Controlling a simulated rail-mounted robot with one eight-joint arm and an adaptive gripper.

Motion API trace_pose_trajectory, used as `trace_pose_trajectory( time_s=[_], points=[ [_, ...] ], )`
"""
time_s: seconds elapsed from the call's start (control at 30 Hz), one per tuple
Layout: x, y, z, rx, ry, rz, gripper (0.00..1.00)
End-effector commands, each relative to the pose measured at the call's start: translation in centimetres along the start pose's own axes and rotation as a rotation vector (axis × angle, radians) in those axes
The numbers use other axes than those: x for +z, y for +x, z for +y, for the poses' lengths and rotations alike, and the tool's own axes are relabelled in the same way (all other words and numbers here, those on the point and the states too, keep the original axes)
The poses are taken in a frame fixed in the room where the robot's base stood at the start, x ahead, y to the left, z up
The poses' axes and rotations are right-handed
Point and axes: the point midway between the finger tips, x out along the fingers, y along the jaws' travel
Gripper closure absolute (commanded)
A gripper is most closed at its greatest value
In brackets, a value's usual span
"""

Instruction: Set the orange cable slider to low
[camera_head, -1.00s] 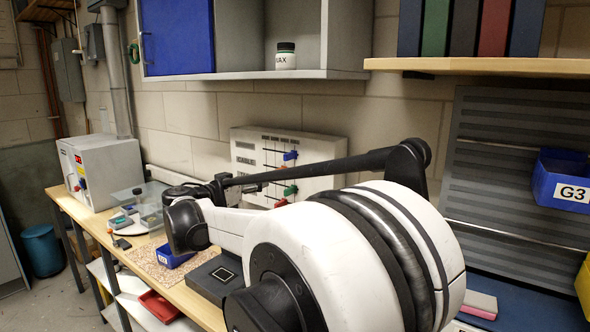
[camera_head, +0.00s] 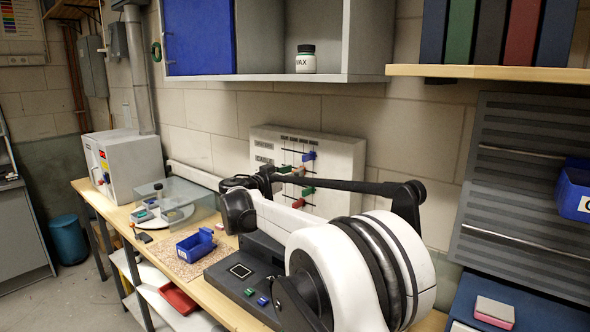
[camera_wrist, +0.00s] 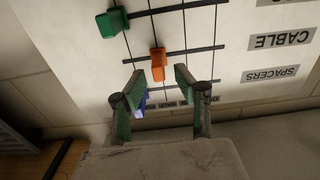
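The orange cable slider (camera_head: 302,171) sits on the wall panel (camera_head: 345,160), below a blue slider (camera_head: 309,156) and above a green slider (camera_head: 307,191). In the upside-down wrist view the orange slider (camera_wrist: 158,64) sits on the bar level with the CABLE label (camera_wrist: 282,39), near the second vertical line from the picture's left. My gripper (camera_wrist: 157,82) is open, its two fingers apart. The orange slider shows in line with the gap, just beyond the fingertips; contact cannot be seen. The blue slider (camera_wrist: 143,100) is partly hidden behind the left finger.
A red slider (camera_head: 298,203) sits low on the panel. Below are a blue bin (camera_head: 190,250) and a dark box (camera_head: 240,275) on the bench. A shelf cabinet (camera_head: 350,60) hangs above the panel.

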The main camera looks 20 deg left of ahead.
Motion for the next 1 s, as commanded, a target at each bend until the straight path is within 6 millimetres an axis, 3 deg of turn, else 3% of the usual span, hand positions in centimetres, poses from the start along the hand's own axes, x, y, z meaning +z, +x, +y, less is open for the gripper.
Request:
trace_pose_trajectory(
  time_s=[0.2,0.47,0.7,1.0],
  points=[
    [0.02,1.40,0.03,0.000,0.000,0.000,0.70],
    [0.04,1.48,0.02,0.000,0.000,0.000,0.70],
    [0.03,1.46,0.02,0.000,0.000,0.000,0.99],
    [0.02,1.45,0.02,0.000,0.000,0.000,1.00]
  ],
)
